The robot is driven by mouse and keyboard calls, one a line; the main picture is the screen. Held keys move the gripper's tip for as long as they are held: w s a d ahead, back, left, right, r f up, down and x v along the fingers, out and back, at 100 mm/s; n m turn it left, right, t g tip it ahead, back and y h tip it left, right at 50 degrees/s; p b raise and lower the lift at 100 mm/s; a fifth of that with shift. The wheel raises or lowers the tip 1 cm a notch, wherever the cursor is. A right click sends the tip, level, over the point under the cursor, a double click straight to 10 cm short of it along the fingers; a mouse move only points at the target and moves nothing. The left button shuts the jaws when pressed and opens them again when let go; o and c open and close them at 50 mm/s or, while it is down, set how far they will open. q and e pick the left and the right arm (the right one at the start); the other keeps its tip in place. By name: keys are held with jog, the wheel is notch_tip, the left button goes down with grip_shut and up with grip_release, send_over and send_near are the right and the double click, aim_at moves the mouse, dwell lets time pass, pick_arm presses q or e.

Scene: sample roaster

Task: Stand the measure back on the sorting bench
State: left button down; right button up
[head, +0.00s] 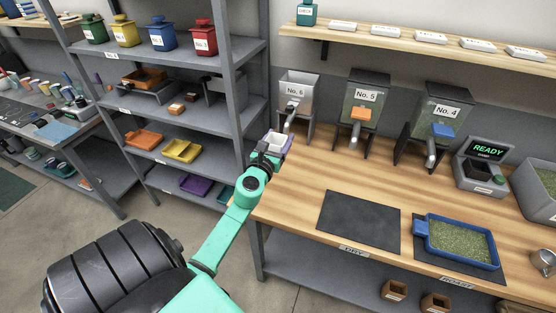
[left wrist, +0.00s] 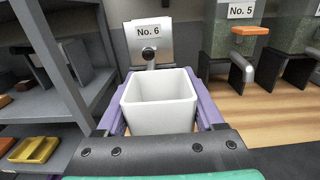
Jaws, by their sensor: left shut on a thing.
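The measure, a white square open-topped cup (head: 277,139), is held upright in my left gripper (head: 276,147). In the left wrist view the white cup (left wrist: 160,103) sits between the two purple fingers and looks empty inside. My left gripper is shut on it at the left end of the wooden bench (head: 300,195), in front of the No. 6 hopper (head: 299,92). Whether the cup's base touches anything is hidden by the gripper. My right gripper is in neither view.
The No. 5 hopper (head: 364,97) and No. 4 hopper (head: 440,107) stand along the bench's back. A dark mat (head: 358,222) lies bare; a blue tray (head: 425,240) holds green beans. A grey shelf rack (head: 240,65) stands close left. Another worktable (head: 82,133) is at far left.

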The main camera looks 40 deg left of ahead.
pick_arm(q)
notch_tip(320, 180, down, 16)
jog(key=b, duration=1)
jog(key=shift+w+f, duration=0.15)
jog(key=shift+f, duration=0.1)
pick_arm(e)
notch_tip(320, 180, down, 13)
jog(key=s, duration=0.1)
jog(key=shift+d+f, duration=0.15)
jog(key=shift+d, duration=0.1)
pick_arm(q)
grip_release()
